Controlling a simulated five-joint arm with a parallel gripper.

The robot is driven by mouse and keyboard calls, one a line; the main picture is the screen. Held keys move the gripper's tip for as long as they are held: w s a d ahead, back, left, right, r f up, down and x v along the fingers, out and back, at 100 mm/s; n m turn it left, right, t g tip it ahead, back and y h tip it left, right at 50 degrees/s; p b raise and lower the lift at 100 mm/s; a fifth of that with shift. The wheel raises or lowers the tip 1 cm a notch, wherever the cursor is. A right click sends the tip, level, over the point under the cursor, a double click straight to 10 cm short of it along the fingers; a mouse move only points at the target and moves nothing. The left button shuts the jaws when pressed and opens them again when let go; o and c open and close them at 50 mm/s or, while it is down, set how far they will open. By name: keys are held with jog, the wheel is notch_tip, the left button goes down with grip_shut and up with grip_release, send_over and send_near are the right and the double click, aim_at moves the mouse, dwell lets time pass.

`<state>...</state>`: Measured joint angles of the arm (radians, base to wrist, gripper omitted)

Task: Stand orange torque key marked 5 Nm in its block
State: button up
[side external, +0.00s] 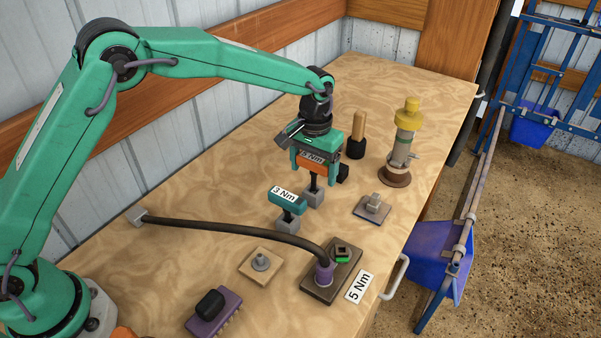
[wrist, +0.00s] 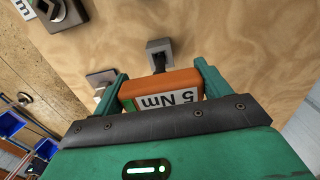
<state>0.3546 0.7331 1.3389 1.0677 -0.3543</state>
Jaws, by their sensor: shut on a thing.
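The orange torque key (side external: 318,158), with a white "5 Nm" label, is held between the fingers of my gripper (side external: 316,165). My gripper is shut on its handle, which also shows in the wrist view (wrist: 130,93). The key's dark shaft points down at a small grey block (side external: 314,196). This block also shows in the wrist view (wrist: 153,47), with the shaft's end at it. I cannot tell how deep the shaft is in the block. A teal key marked "3 Nm" (side external: 281,203) stands in another grey block (side external: 287,222) just left.
A dark plate (side external: 318,290) with a purple hose end and green piece lies in front, beside a "5 Nm" card (side external: 359,287). A yellow-topped fitting (side external: 405,140), wooden-handled tool (side external: 360,125), square-stud plate (side external: 372,208) and purple brush (side external: 213,314) stand around.

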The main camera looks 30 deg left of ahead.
jog(key=shift+f, duration=1.15)
jog(key=o, duration=1.7)
jog(key=shift+o, duration=0.2)
jog(key=shift+r, duration=0.1)
jog(key=shift+r, duration=3.9)
